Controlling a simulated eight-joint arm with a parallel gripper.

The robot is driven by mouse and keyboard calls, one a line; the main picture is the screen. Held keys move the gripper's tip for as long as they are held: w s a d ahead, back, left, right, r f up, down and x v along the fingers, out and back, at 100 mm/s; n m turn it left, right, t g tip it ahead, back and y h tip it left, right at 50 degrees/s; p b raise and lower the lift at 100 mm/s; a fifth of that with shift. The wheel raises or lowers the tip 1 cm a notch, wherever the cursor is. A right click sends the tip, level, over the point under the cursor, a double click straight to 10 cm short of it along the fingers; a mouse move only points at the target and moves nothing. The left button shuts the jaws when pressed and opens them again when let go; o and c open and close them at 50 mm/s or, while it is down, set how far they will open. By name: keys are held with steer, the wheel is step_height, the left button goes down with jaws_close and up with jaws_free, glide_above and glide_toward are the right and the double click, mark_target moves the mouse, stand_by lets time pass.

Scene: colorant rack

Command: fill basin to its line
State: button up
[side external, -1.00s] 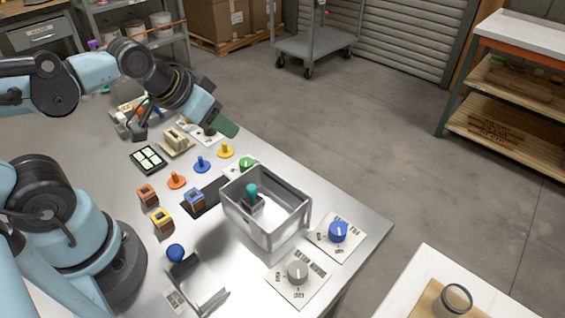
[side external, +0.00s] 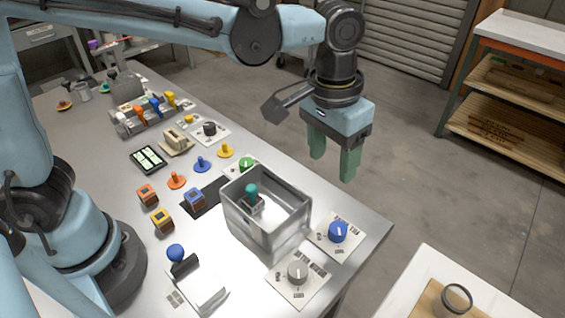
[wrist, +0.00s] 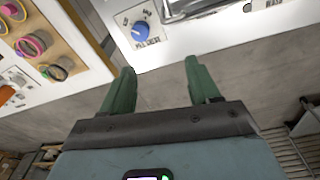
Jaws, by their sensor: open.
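The basin (side external: 237,222) is a clear-grey open box near the table's front right corner. A teal-topped piece (side external: 251,190) stands inside it; I cannot make out a fill line or liquid level. A blue dial (side external: 338,232) and a grey dial (side external: 297,270) sit on labelled white plates beside the basin. A green dial (side external: 246,163) is behind it. My gripper (side external: 333,168) is open and empty, green fingers pointing down, above and beyond the basin's right side. In the wrist view, the blue dial (wrist: 141,32) lies ahead of the open fingers (wrist: 158,68).
A rack with coloured handles (side external: 150,112) and a black dial (side external: 209,129) stand farther back. Orange, blue and yellow pegs and small blocks (side external: 162,220) lie left of the basin. A white side table (side external: 425,270) with a ring stands right, across a floor gap.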

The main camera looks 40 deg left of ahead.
mark_target(340, 227)
steer(key=shift+g+y, duration=0.3)
steer(key=shift+g, duration=0.1)
steer(key=d+f, duration=0.1)
steer(key=f, duration=0.3)
steer(key=d+f, duration=0.1)
steer(key=f, duration=0.4)
steer(key=d+f, duration=0.2)
steer(key=f, duration=0.2)
steer(key=shift+s+f, duration=0.2)
steer(key=shift+f, duration=0.05)
steer(key=c, duration=1)
steer(key=shift+d+m, duration=0.1)
steer(key=shift+m, duration=2)
steer(key=shift+c, duration=0.2)
steer(key=o, duration=1)
steer(key=shift+o, duration=0.2)
